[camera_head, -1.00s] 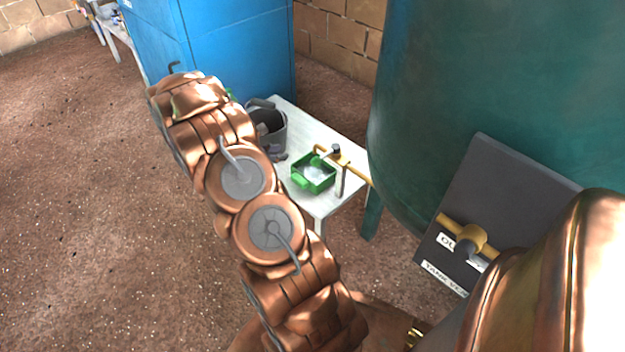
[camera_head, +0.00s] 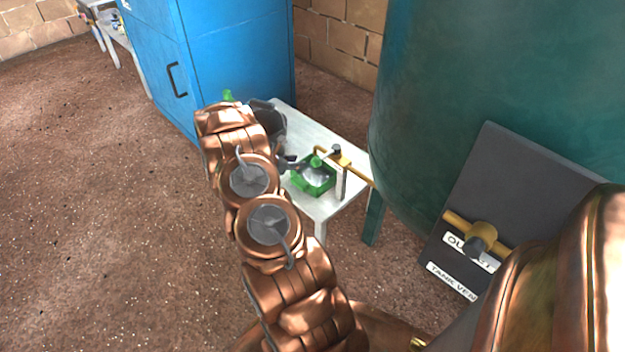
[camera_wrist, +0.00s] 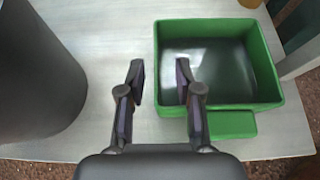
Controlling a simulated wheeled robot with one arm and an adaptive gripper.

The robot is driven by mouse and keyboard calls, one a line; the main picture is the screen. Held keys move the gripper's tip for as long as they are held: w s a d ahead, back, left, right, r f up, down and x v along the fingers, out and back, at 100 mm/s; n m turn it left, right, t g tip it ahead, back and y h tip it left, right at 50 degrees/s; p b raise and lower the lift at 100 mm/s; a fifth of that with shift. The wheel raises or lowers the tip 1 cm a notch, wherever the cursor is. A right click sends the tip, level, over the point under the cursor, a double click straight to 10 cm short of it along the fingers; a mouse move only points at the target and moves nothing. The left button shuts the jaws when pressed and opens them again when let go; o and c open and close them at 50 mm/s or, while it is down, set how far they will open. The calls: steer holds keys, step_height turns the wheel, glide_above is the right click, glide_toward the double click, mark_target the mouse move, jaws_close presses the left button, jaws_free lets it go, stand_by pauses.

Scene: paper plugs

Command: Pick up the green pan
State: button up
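The green pan (camera_head: 322,187) is a square, open tray on the white table, under a tap. In the wrist view the pan (camera_wrist: 272,72) shows grey, shiny contents and a green tab (camera_wrist: 232,125) on its near side. My gripper (camera_wrist: 160,72) is open and empty. In the picture its left finger is outside the pan's left wall, and its right finger overlaps the inside; I cannot tell their height relative to the rim. In the head view my gripper (camera_head: 287,163) is at the pan's left side, partly hidden by my arm.
The white table (camera_head: 318,209) also bears a dark grey bucket (camera_wrist: 32,80), close left of the gripper. A yellow pipe (camera_head: 357,170) with a tap reaches over the pan from the big green tank (camera_head: 480,70). A blue cabinet (camera_head: 225,60) stands behind.

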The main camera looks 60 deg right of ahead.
mark_target(312, 176)
steer(key=shift+d+f, duration=0.35)
steer(key=b+x, duration=0.2)
steer(key=x, duration=0.2)
steer(key=shift+w+d+f, duration=0.1)
steer(key=shift+d+f, duration=0.05)
jaws_close()
